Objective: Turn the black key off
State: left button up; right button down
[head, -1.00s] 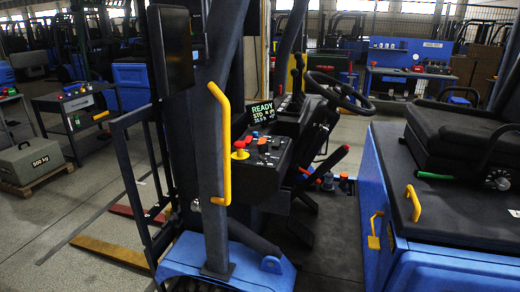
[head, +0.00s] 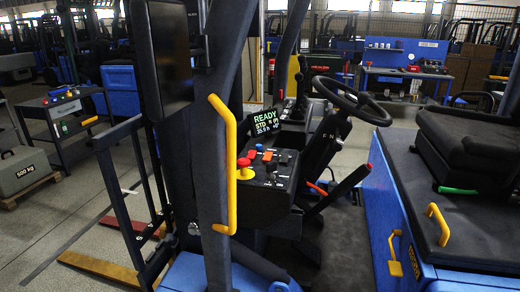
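The forklift's dark control panel (head: 272,180) stands in the middle of the head view, behind a pillar with a yellow grab handle. On it are a red mushroom button (head: 244,163) on a yellow base, orange-red switches (head: 267,156) and a small blue knob (head: 258,147). Small dark controls sit at the panel's right side, but I cannot tell which is the black key. The display (head: 268,121) above the panel is lit and reads READY. Neither of my grippers is in view.
The pillar's yellow handle (head: 226,165) and a dark monitor (head: 161,60) stand in front, left of the panel. A steering wheel (head: 351,101) and the seat (head: 470,150) are to the right. A 500 kg weight (head: 22,170) and a trolley (head: 60,115) stand at left.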

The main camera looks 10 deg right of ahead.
aim_at(271, 167)
jog(key=i+j+z, duration=0.25)
jog(key=i+z, duration=0.2)
jog(key=i+j+z, duration=0.45)
jog(key=k+l, duration=0.05)
jog(key=l, duration=0.05)
